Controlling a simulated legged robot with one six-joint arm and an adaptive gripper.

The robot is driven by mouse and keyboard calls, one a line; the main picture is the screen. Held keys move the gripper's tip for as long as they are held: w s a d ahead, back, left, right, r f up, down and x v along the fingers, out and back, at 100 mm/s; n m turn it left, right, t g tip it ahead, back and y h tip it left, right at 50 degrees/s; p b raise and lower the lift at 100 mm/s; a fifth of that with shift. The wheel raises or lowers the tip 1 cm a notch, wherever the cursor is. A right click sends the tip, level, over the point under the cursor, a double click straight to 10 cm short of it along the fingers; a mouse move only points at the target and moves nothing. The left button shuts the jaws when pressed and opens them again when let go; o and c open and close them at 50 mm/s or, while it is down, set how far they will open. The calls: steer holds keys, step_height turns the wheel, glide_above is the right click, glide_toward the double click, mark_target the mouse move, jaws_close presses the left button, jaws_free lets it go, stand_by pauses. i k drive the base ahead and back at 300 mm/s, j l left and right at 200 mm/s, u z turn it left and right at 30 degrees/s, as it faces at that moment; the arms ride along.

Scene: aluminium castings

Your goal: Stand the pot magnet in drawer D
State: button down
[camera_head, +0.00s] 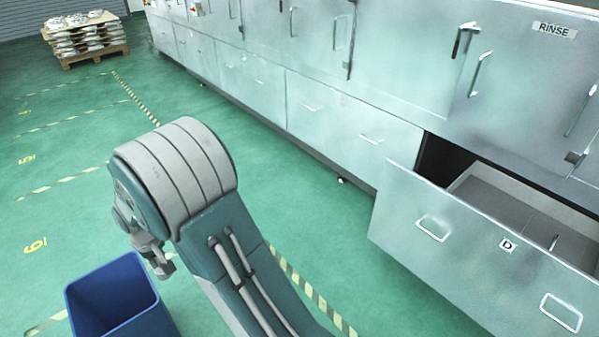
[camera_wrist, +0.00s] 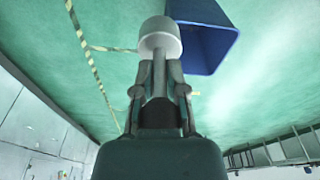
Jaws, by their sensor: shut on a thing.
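The pot magnet (camera_wrist: 160,38), a pale round head on a grey stem, shows at the top centre of the wrist view. My gripper (camera_wrist: 160,88) is shut on its stem, with the head beyond the fingertips. In the head view my gripper (camera_head: 155,262) is at the left, largely behind my arm, and I cannot make out the magnet clearly there. Drawer D (camera_head: 472,237), labelled D, is pulled open at the right of the head view, well apart from my gripper. Its grey inside shows in part; the front panel hides the near part.
An open blue bin (camera_head: 112,290) stands on the floor close to my gripper; it also shows in the wrist view (camera_wrist: 205,45). Steel cabinets (camera_head: 345,125) line the right side. A loaded pallet (camera_head: 88,40) stands far back. Green floor between is clear.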

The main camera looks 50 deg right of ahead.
mark_target(482, 207)
steer(key=z, duration=2.7)
steer(key=i+z, duration=0.15)
steer(key=z, duration=0.2)
steer(key=i+z, duration=0.15)
steer(key=z, duration=0.25)
steer(key=i+z, duration=0.15)
steer(key=z, duration=0.2)
